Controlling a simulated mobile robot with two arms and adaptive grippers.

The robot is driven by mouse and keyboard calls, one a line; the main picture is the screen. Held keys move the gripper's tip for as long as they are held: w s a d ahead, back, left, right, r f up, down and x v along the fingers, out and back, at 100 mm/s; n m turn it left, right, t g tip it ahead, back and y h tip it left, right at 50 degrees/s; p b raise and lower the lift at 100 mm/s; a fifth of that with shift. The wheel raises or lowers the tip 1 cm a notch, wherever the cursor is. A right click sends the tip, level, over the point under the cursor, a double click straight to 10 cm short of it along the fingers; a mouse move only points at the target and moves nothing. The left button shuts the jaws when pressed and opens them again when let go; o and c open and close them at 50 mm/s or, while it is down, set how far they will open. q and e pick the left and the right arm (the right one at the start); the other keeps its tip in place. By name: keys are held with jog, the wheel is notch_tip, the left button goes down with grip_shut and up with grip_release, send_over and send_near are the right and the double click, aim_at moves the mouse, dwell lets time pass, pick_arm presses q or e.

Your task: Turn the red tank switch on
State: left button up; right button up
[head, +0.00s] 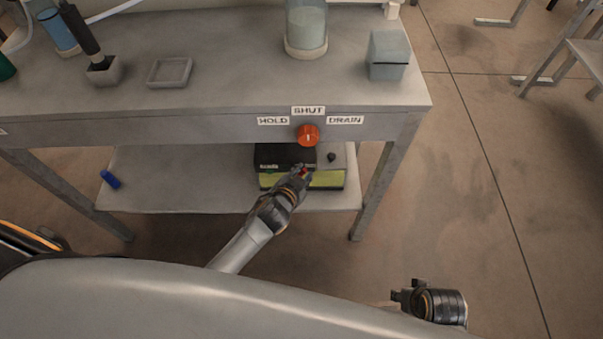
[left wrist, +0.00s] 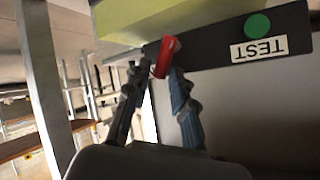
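The red switch (left wrist: 167,56) is a small upright-looking lever on the edge of a black box (left wrist: 225,50) in the left wrist view. In the head view the black box (head: 285,155) sits on the lower shelf, and only a bit of red shows by my gripper. My left gripper (head: 304,171) reaches under the table top to the box. Its fingertips (left wrist: 160,74) lie on either side of the red switch, close to it; whether they press on it I cannot tell. My right gripper (head: 399,295) is low at the right, away from the table, its fingers partly hidden.
An orange-red knob (head: 308,135) sits on the table's front edge above, among HOLD, SHUT and DRAIN labels. A green button (left wrist: 257,25) and TEST label are on the black box. A yellow-green block (head: 328,180) is beside the gripper. A table leg (head: 385,180) stands right.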

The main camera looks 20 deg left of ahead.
pick_arm(q)
jog(key=shift+s, duration=0.1)
jog(key=v, duration=1.2)
dwell(0.4)
